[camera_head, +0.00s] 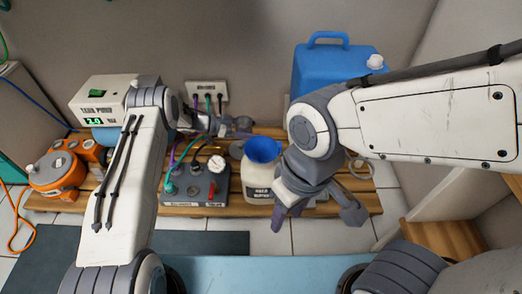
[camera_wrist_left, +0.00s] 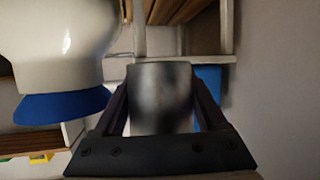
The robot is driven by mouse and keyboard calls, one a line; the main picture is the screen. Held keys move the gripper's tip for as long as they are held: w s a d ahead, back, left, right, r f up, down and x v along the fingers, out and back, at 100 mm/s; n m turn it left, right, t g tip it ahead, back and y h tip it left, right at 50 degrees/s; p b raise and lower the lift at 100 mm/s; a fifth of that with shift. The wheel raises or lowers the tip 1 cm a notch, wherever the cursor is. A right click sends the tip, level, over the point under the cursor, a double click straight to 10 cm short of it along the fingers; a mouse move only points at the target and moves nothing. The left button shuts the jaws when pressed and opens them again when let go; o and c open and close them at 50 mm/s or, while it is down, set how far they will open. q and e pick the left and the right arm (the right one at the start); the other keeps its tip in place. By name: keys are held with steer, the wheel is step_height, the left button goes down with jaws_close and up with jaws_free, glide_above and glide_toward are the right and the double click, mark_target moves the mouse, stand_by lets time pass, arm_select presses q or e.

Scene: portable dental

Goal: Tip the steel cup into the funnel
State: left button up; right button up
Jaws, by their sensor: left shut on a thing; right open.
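My left gripper (camera_head: 240,124) is shut on the steel cup (camera_wrist_left: 162,97), which shows between its fingers in the left wrist view. In the head view the cup is hard to make out. The blue funnel (camera_head: 262,149) sits in the neck of a white bottle (camera_head: 259,181). The left gripper is behind and to the left of the funnel, apart from it. In the left wrist view the funnel (camera_wrist_left: 62,105) and bottle appear upside down, left of the cup. My right gripper (camera_head: 318,212) is open and empty, in front and to the right of the bottle.
A grey gauge box (camera_head: 197,186) stands left of the bottle. A blue jug (camera_head: 325,68) stands behind it. A white pump box (camera_head: 97,101) and orange canister (camera_head: 55,174) are at left. All are around the wooden slatted stand (camera_head: 375,199).

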arm_select(q)
steer(key=shift+r, duration=0.1)
steer(key=shift+m+t+y, duration=0.5)
steer(key=shift+m, duration=0.1)
steer(key=r+p, duration=0.4)
steer(key=p, duration=0.1)
steer(key=s+r+p, duration=0.1)
steer(key=r+p, duration=0.1)
steer(key=p, duration=0.1)
steer(key=shift+d+r, duration=0.15)
steer(key=shift+d, duration=0.15)
steer(key=shift+s+d+r+m+t+y, duration=0.25)
steer(key=shift+s+r+m+t+y, duration=0.2)
steer(key=shift+m+t, duration=0.4)
steer(key=shift+s+d+r+m+t+y, duration=0.35)
steer(key=shift+s+m+t, duration=0.25)
steer(key=shift+m, duration=0.5)
steer(key=shift+s+d+r+m+t+y, duration=0.2)
steer(key=shift+s+r+m+t+y, duration=0.2)
steer(key=shift+m+t, duration=0.5)
